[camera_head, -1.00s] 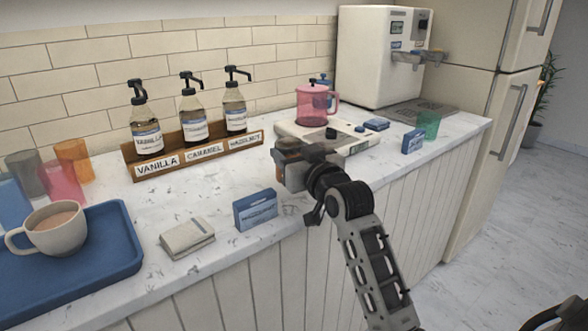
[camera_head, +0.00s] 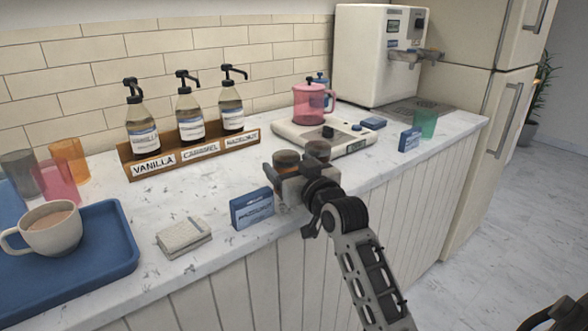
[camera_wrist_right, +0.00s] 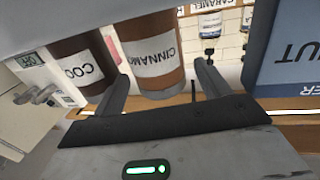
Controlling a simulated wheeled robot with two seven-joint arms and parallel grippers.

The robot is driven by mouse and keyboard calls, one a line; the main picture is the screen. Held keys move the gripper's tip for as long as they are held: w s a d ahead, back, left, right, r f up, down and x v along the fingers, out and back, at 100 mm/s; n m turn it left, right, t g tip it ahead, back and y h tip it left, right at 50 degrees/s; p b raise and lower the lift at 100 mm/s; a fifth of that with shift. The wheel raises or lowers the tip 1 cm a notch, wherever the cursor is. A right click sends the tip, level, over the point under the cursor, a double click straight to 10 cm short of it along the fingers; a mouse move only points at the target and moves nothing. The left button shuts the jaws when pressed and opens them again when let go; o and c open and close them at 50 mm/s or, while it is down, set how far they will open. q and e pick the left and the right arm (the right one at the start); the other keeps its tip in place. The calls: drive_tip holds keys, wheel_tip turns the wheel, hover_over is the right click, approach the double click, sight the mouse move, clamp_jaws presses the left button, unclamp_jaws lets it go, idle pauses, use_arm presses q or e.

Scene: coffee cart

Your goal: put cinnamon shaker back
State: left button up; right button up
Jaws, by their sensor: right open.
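The cinnamon shaker, a brown jar with a white label, shows in the right wrist view (camera_wrist_right: 155,55), with a cocoa jar (camera_wrist_right: 82,65) beside it. In the head view two brown jar tops show at my right gripper; the left one (camera_head: 286,160) seems to be the cinnamon shaker, the other (camera_head: 318,150) the cocoa jar. My right gripper (camera_head: 300,180) is open at the jars, at the counter's front. The jars' lower parts are hidden in the head view.
A blue box (camera_head: 252,208) stands just left of the gripper, close to it. The syrup rack (camera_head: 128,165) is behind. A scale (camera_head: 350,143) with a pink pitcher (camera_head: 309,103) is to the right. A tray (camera_head: 120,245) is far left.

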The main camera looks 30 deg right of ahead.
drive_tip(key=s+a, duration=0.1)
drive_tip(key=s, duration=1.1)
drive_tip(key=s+a+f+n+g+y, duration=0.1)
drive_tip(key=s+a+f+g+y, duration=0.1)
drive_tip(key=s+a+f, duration=0.2)
drive_tip(key=s+a+f+n+g+y, duration=0.1)
drive_tip(key=s+a+f+g+y, duration=0.1)
drive_tip(key=s+a+f, duration=0.3)
drive_tip(key=s+a+f+n+g+y, duration=0.1)
drive_tip(key=s+a+f, duration=0.4)
drive_tip(key=a+f, duration=0.5)
wheel_tip(320, 180, down, 6)
drive_tip(key=shift+a+r+g+y, duration=0.1)
drive_tip(key=shift+a+g+y, duration=0.35)
drive_tip(key=shift+g, duration=0.45)
drive_tip(key=shift+d+r+n+p, duration=0.3)
drive_tip(key=shift+r+p, duration=0.3)
drive_tip(key=shift+p, duration=0.6)
